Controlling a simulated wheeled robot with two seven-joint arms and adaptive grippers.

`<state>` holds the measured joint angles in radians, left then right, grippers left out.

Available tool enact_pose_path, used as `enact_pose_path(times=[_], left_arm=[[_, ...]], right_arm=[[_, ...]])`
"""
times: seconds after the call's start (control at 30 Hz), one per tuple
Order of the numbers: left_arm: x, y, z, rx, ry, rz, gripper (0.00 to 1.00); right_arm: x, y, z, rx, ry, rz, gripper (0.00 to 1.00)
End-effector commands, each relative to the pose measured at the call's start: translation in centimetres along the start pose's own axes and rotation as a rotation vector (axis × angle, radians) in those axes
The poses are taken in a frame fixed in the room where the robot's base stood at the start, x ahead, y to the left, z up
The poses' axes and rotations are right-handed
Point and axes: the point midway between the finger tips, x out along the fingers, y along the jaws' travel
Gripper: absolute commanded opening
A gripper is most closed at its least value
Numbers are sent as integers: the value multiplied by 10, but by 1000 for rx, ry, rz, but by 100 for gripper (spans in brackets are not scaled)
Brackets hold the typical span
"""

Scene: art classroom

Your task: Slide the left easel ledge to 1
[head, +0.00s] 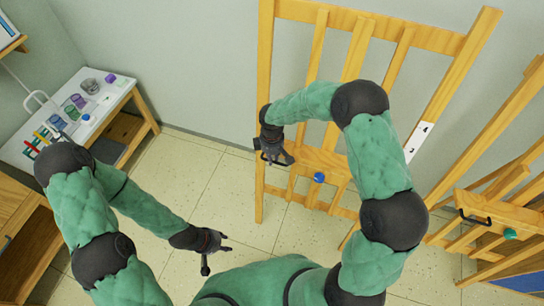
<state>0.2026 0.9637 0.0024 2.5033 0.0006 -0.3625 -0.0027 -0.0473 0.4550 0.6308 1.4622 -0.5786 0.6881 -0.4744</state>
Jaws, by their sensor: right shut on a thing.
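The left easel (265,85) is a tall wooden frame in the middle, against the wall. Its ledge (335,160) is a wooden board low on the frame with a blue knob (319,177) under it. A white number strip (418,142) runs along the right post; a 4 is readable and its lower part is behind my arm. My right gripper (276,158) is shut at the ledge's left end, on its dark handle, which it mostly covers. My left gripper (229,244) is open and empty over the floor, apart from the easel.
A second easel (535,90) stands at the right, with its own ledge, black handle (472,217) and green knob (510,234). A white-topped table (105,110) with jars and art supplies is at the left. The tiled floor between table and left easel is clear.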

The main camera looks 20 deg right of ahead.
Motion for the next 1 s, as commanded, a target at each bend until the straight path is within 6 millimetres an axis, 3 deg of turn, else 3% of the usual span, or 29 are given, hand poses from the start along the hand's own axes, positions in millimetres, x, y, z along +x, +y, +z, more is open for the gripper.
enact_pose_path(times=[0.17,0.6,1.0], left_arm=[[8,-3,0,0,0,0,40],[55,-20,-2,0,0,0,40],[57,-20,-2,0,0,0,40]], right_arm=[[14,-3,0,0,-1,-1,0],[95,-18,0,0,-2,-3,0],[104,-21,1,-2,-3,-5,0]])
